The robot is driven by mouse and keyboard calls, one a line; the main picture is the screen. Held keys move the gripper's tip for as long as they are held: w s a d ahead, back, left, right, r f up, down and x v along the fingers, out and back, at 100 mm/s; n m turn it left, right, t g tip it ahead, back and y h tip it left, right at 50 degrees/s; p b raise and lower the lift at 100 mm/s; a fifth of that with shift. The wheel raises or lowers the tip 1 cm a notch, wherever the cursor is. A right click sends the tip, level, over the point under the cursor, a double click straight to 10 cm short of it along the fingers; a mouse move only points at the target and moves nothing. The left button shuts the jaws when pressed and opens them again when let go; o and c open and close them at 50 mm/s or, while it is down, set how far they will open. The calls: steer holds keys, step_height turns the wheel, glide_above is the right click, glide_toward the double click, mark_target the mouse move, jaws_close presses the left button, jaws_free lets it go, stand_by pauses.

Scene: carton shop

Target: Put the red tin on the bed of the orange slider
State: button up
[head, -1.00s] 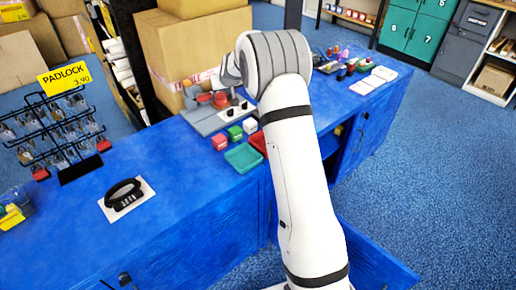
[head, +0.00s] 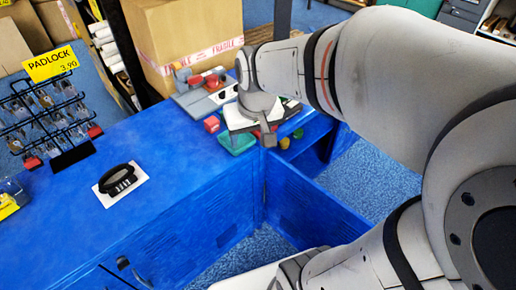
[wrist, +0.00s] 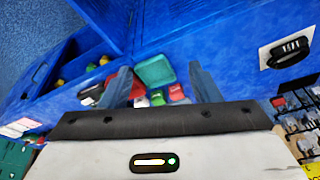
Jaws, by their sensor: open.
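A red block-like thing (head: 211,124), which may be the red tin, stands on the blue counter beside a green tray (head: 238,143). In the wrist view a red thing (wrist: 176,92) shows near the green tray (wrist: 155,71), between my fingers. The grey board (head: 190,103) behind bears red and grey fixtures; I cannot tell which is the orange slider. My gripper (head: 267,139) is over the counter's edge, just right of the green tray, pointing down. In the wrist view my gripper (wrist: 160,70) has its fingers wide apart with nothing held. My wrist hides part of the counter.
A blue cupboard door (head: 310,205) stands open below the counter. Small green and yellow things (head: 284,143) are in the open cupboard. A lock on a white card (head: 121,182) and a padlock rack (head: 45,115) are at left. A large carton (head: 185,40) stands behind.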

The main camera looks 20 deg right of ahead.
steer(key=s+f+g, duration=0.1)
steer(key=s, duration=0.7)
steer(key=shift+d+f, duration=0.35)
steer(key=shift+f, duration=0.05)
steer(key=shift+r, duration=0.1)
